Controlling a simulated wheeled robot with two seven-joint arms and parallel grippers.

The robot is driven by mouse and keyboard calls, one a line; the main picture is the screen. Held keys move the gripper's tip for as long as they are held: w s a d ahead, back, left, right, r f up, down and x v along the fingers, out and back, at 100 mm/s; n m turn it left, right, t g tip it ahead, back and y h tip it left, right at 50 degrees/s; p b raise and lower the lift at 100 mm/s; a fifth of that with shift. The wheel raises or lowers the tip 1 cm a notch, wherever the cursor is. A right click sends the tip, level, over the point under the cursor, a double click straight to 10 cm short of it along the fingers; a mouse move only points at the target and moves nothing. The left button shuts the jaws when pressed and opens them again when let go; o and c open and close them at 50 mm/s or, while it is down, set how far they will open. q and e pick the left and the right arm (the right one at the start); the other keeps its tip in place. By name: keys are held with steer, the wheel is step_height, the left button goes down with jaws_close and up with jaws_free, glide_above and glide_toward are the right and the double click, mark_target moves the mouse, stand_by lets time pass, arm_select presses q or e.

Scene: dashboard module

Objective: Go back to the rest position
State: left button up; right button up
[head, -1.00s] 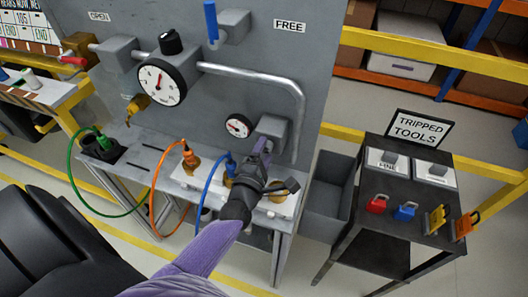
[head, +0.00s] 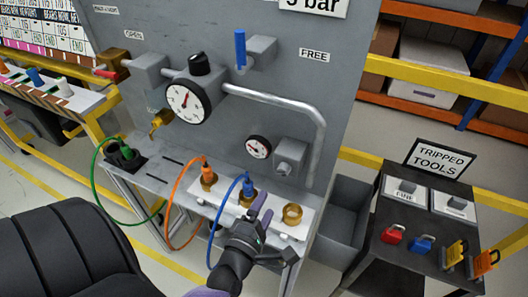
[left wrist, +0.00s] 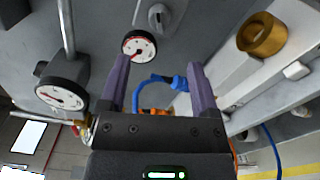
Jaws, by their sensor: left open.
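My left gripper (head: 262,222) is in front of the panel's lower ledge, below the small gauge (head: 258,147) and the grey box with a knob (head: 288,158). In the left wrist view its two purple fingers (left wrist: 158,75) are apart with nothing between them. The small gauge (left wrist: 139,46) and the knob (left wrist: 158,17) show beyond the fingertips. The blue hose plug (head: 248,187) sits in its ledge fitting, just above the gripper in the head view. My right gripper is not in view.
An orange plug (head: 207,170) and an empty brass socket (head: 292,214) are also on the ledge. A green hose (head: 97,165) loops at left. A grey bin (head: 347,215) and a dark tool stand (head: 405,225) with padlocks are at right.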

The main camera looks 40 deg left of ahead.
arm_select(q)
steer(key=s+d+f+m+g+h+b, duration=0.1)
steer(key=s+d+f+m+g+h, duration=0.15)
steer(key=s+f+m, duration=0.5)
steer(key=s+d+f+m+g+h+b, duration=0.15)
steer(key=f+m+g, duration=0.25)
steer(key=f, duration=0.6)
steer(key=s+d+f+m+g+h+b, duration=0.1)
steer(key=s+d+f+m+g, duration=0.1)
steer(key=s+f+m+g, duration=0.5)
steer(key=s+a+f+m+g+b, duration=0.1)
steer(key=s+a+f+m+g, duration=0.1)
steer(key=s+f+m, duration=0.6)
steer(key=s+f+g, duration=0.1)
steer(key=s, duration=0.3)
steer(key=shift+s+y, duration=0.3)
steer(key=shift+y, duration=0.1)
